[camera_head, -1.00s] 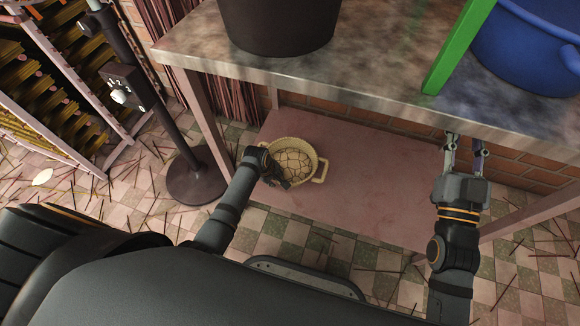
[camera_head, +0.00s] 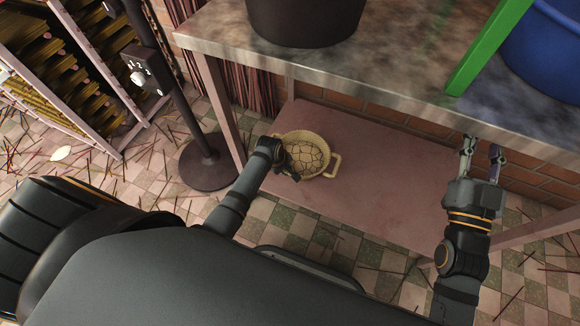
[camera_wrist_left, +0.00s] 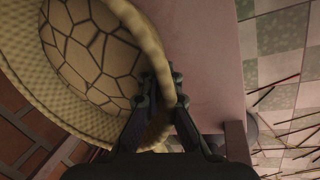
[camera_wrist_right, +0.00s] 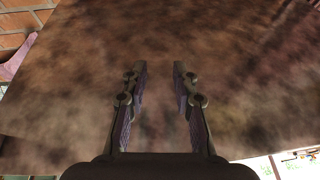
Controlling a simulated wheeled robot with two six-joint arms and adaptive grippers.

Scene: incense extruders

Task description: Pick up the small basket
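The small basket (camera_head: 333,160), pale yellow and woven with handles and a cracked-pattern inside, is on the pinkish lower shelf (camera_head: 390,185) under the metal table. My left gripper (camera_head: 288,164) is at its near left rim in the head view. In the left wrist view, the fingers (camera_wrist_left: 163,88) straddle the basket rim (camera_wrist_left: 155,55), one inside and one outside, and look closed on it. I cannot see clear space under the basket. My right gripper (camera_head: 482,152) is open and empty by the table's front edge; its parted fingers (camera_wrist_right: 160,88) also show in the right wrist view.
The metal tabletop (camera_head: 400,75) overhangs the shelf and carries a dark pot (camera_head: 305,20), a green bar (camera_head: 490,45) and a blue pot (camera_head: 545,50). A post on a round base (camera_head: 206,168) and a rack (camera_head: 60,70) stand left. Thin sticks litter the tiled floor.

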